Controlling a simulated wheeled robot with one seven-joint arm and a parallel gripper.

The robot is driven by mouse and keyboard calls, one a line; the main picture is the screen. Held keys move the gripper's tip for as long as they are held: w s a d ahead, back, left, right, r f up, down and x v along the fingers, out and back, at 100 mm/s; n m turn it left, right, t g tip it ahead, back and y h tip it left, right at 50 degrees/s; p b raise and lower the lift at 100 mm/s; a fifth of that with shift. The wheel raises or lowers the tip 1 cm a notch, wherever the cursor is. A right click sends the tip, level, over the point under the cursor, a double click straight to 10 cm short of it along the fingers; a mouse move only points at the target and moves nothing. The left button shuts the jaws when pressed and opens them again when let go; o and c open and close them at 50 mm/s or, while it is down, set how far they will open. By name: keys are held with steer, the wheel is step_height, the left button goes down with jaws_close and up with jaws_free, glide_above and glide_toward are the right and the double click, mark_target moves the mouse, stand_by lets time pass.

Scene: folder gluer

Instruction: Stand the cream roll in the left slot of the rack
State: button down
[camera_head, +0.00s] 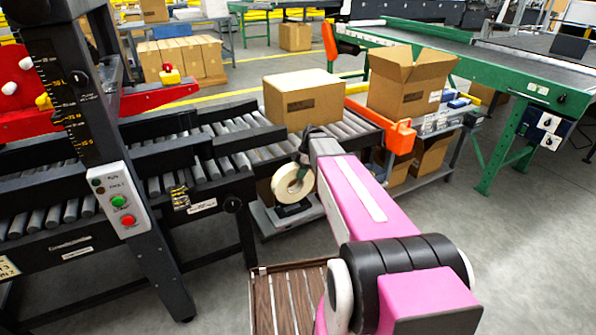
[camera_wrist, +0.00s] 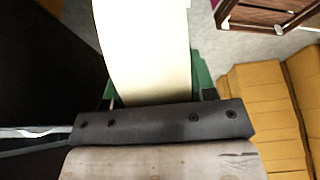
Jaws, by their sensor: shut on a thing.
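The cream roll (camera_head: 293,184) shows in the head view as a pale ring with a hole, at the far end of my pink arm, in front of the roller conveyor. In the wrist view the cream roll (camera_wrist: 145,40) is a broad pale band between the green fingers of my gripper (camera_wrist: 158,88), which is shut on it. The brown wooden rack (camera_head: 262,306) is low at the bottom centre of the head view, nearer than the roll and partly hidden by my arm. A corner of the rack (camera_wrist: 262,14) shows at the top right of the wrist view, apart from the roll.
A roller conveyor (camera_head: 215,160) carries a closed carton (camera_head: 303,98). A black post with a button box (camera_head: 118,199) stands at left. An open carton (camera_head: 408,82) is behind my arm. Yellow-brown cartons (camera_wrist: 262,100) show at right in the wrist view. Grey floor lies open at right.

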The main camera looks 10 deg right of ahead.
mark_target(298, 187)
steer(key=shift+f, duration=0.55)
steer(key=shift+f, duration=1.05)
steer(key=shift+f, duration=0.5)
steer(key=shift+f, duration=0.7)
steer(key=shift+f, duration=0.2)
steer(key=shift+c, duration=1.8)
jaws_free()
